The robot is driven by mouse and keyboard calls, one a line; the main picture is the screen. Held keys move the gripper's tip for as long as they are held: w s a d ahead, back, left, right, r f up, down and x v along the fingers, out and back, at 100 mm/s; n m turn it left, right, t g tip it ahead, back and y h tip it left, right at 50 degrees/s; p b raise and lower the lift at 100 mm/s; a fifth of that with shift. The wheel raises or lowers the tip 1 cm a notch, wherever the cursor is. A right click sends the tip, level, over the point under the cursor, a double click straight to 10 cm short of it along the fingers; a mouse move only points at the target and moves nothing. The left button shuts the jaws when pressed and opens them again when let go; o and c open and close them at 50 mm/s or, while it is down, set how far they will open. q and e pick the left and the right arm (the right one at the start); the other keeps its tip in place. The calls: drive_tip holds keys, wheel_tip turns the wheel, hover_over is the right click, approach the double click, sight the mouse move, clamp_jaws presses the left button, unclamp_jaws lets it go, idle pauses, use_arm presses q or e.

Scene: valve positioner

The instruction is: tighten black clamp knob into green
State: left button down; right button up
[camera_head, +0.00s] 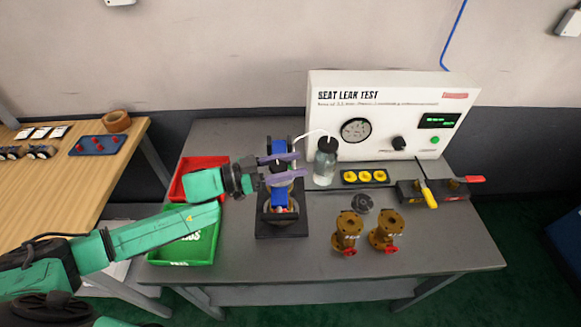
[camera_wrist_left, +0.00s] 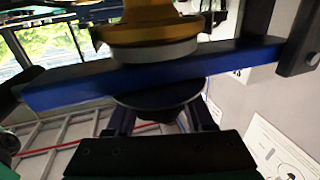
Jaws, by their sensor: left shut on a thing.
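The clamp stand (camera_head: 283,225) has a black base and a blue crossbar (camera_head: 280,198) and stands mid-table. My left gripper (camera_head: 284,168) reaches in from the left, its two purple fingers over the top of the stand. In the left wrist view, the black clamp knob (camera_wrist_left: 158,96) is a dark disc against the blue crossbar (camera_wrist_left: 70,88), at my fingers, which are shut on it. A grey disc and a brass-coloured part (camera_wrist_left: 150,30) lie on the bar's other side. The knob is mostly hidden in the head view. I see no green mark on the clamp. My right gripper is out of view.
A red tray (camera_head: 181,187) and a green tray (camera_head: 160,248) lie left of the stand. A clear bottle (camera_head: 324,168) stands close on its right, before the test panel (camera_head: 330,88). Two brass valves (camera_head: 347,232) stand front right. The right front table is clear.

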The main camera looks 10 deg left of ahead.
use_arm(q)
drive_tip(key=shift+f+m+g+h+b, duration=0.3)
drive_tip(key=shift+m+g+b, duration=0.1)
drive_tip(key=shift+m+g, duration=0.25)
drive_tip(key=s+m+g+b, duration=0.1)
drive_tip(key=m+g+b, duration=0.2)
drive_tip(key=g+b, duration=0.2)
drive_tip(key=s+m+g+b, duration=0.1)
drive_tip(key=m+g+b, duration=0.3)
drive_tip(key=g+b, duration=0.1)
drive_tip(key=s+m+g+b, duration=0.1)
drive_tip(key=m+g+b, duration=0.2)
drive_tip(key=g+b, duration=0.2)
drive_tip(key=shift+m+g+y, duration=0.25)
drive_tip(key=shift+g+y, duration=0.15)
drive_tip(key=shift+g, duration=0.35)
drive_tip(key=shift+s+a+r+m+g+y+b, duration=0.1)
drive_tip(key=shift+r+m+g+y+b, duration=0.15)
drive_tip(key=shift+m+g+y+b, duration=0.35)
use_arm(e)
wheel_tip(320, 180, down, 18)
use_arm(q)
drive_tip(key=shift+r, duration=0.1)
drive_tip(key=shift+c, duration=1.4)
unclamp_jaws()
